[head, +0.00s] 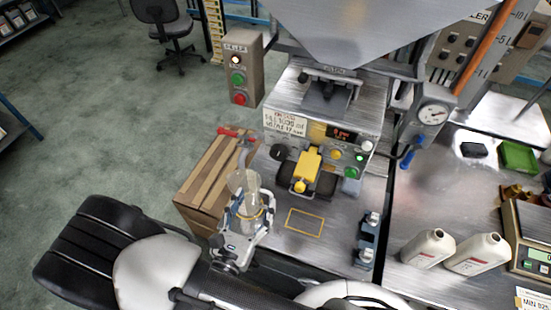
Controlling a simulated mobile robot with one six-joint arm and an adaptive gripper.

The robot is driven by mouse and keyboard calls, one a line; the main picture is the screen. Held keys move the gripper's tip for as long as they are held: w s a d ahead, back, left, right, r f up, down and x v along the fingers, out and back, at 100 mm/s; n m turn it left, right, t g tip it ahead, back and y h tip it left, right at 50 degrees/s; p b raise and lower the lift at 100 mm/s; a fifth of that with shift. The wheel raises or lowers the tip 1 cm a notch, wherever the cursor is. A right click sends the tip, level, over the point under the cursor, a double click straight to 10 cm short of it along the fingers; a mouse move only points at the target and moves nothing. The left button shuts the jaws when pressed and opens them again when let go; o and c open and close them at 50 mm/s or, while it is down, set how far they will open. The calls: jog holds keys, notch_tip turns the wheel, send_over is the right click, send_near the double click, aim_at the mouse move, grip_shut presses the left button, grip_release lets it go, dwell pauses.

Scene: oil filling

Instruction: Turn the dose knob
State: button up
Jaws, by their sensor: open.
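The filling machine (322,118) stands at the centre, with a lit display (341,132) on its front. A round black knob (278,152) sits at the left of its front panel; I take it for the dose knob, though its label is too small to read. My gripper (246,206) is open, below and left of this knob and apart from it. A clear, see-through vessel (244,182) shows at the fingers and overlaps them in the picture; I cannot tell whether they touch it.
A yellow part (307,165) with black sides projects from the machine front. A wooden crate (208,168) stands left of the gripper. A yellow-outlined square (304,222) on the bench is clear.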

aim_at(277, 157)
jog(key=x, duration=1.5)
jog(key=shift+w+d, duration=0.1)
jog(key=shift+c, duration=0.2)
jog(key=c, duration=1)
jog(key=shift+c, duration=0.2)
